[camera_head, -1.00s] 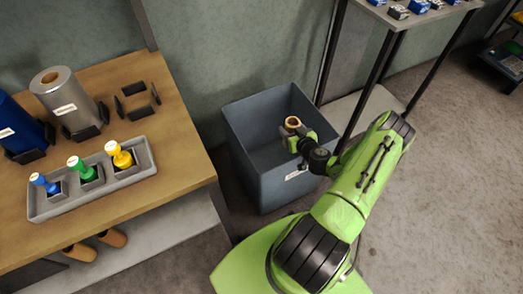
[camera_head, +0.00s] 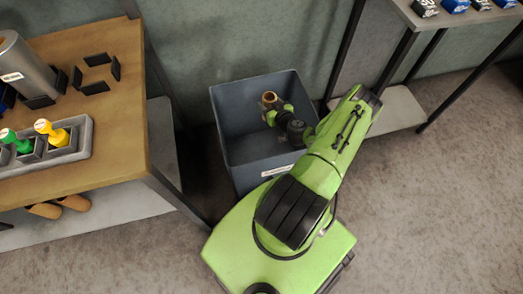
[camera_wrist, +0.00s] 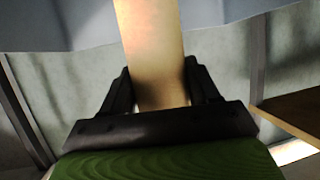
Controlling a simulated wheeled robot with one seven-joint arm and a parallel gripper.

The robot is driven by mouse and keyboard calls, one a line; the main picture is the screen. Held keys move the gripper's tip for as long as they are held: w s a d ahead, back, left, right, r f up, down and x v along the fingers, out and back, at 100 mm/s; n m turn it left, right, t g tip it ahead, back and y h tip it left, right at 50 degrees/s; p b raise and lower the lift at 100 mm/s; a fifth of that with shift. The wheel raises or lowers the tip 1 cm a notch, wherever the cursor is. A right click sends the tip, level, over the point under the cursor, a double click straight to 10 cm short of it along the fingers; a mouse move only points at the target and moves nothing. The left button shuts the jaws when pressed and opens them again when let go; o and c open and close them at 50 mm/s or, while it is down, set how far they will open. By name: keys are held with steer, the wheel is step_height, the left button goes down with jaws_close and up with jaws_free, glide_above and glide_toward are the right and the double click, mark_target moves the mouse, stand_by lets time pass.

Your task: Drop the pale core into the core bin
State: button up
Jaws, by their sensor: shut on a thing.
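The pale core (camera_wrist: 152,50) is a tan tube held between the two black fingers of my gripper (camera_wrist: 160,88) in the wrist view. In the head view the core (camera_head: 269,99) shows as a small tan end at my gripper (camera_head: 272,112). The core bin (camera_head: 222,108) is a grey, open-topped box on the floor. In the head view, my gripper and the core appear within the outline of the bin's opening. I cannot tell how deep the core sits. Part of the bin is hidden behind my arm.
A wooden table (camera_head: 110,133) at the left holds a silver roll (camera_head: 20,68), an empty black holder (camera_head: 95,75) and a grey tray (camera_head: 80,148) with colored-handled pieces. Brown cores (camera_head: 73,202) lie on its lower shelf. A black-framed rack (camera_head: 440,80) stands at the right. Open floor lies at lower right.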

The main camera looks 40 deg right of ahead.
step_height(320, 180, down, 3)
steer(key=shift+b, duration=0.85)
steer(key=shift+r, duration=0.1)
steer(key=o, duration=1.1)
steer(key=shift+o, duration=0.2)
steer(key=shift+s, duration=0.1)
steer(key=p+v, duration=0.6)
steer(key=v, duration=0.9)
steer(key=shift+s+r, duration=0.15)
steer(key=shift+s, duration=0.1)
steer(key=shift+a, duration=0.1)
